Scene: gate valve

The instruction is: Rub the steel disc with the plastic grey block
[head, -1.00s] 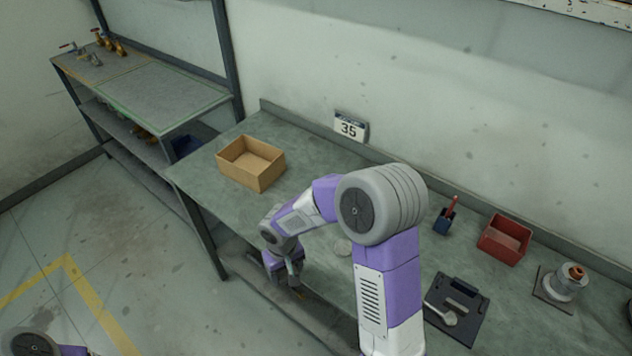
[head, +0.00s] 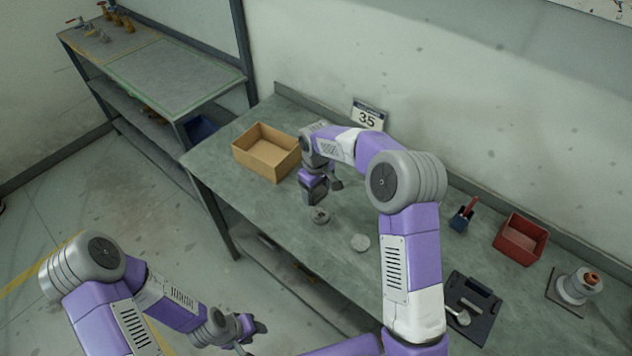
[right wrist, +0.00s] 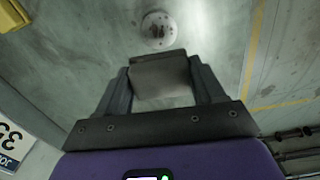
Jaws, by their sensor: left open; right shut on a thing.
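My right gripper (head: 312,196) is over the workbench in the head view, just above and behind a small round grey steel disc (head: 320,215) with brownish marks. In the right wrist view the jaws (right wrist: 158,88) are shut on the grey block (right wrist: 160,75). The disc (right wrist: 158,27) lies flat beyond the block there, and the block appears apart from it. The block cannot be made out clearly in the head view. My left gripper (head: 250,328) is open and empty at the lower left, in front of the bench.
A cardboard box (head: 266,152) stands left of my right gripper. A pale round piece (head: 360,242) lies right of the disc. Further right are a black tray (head: 485,325), a blue holder (head: 460,219), a red bin (head: 520,240) and a flanged fitting (head: 575,287). A "35" sign (head: 368,116) stands behind.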

